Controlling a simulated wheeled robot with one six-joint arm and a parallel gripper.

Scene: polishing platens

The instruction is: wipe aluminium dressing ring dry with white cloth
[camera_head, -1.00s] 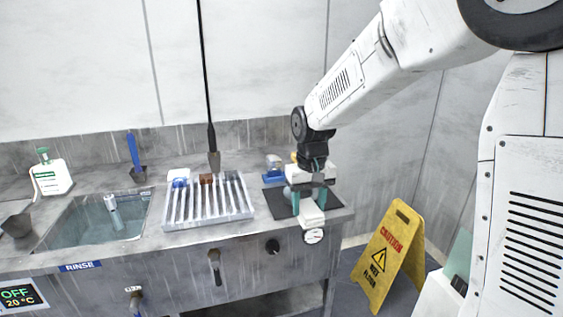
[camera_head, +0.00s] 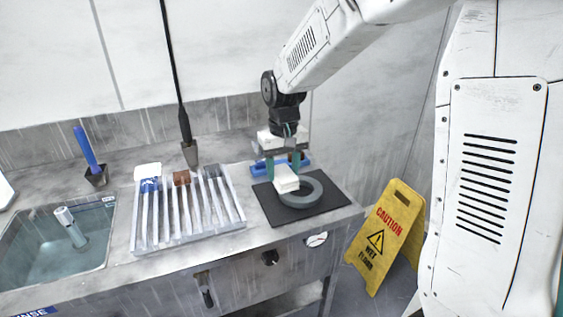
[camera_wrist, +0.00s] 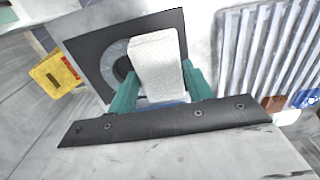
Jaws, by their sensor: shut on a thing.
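The aluminium dressing ring (camera_head: 312,193) lies flat on a dark mat at the right end of the counter. It also shows in the wrist view (camera_wrist: 115,57), partly hidden behind the cloth. My gripper (camera_head: 283,170) has teal fingers, which show in the wrist view too (camera_wrist: 160,88). They are shut on a folded white cloth (camera_head: 286,180), a thick pad in the wrist view (camera_wrist: 157,62). The cloth is over the left part of the ring; I cannot tell whether it touches.
The dark mat (camera_head: 274,208) lies near the counter's front right edge. A ribbed drain rack (camera_head: 137,235) stands to its left, with a blue and a brown item at its back. A water-filled sink (camera_head: 30,262) is far left. A yellow caution sign (camera_head: 388,235) stands on the floor at right.

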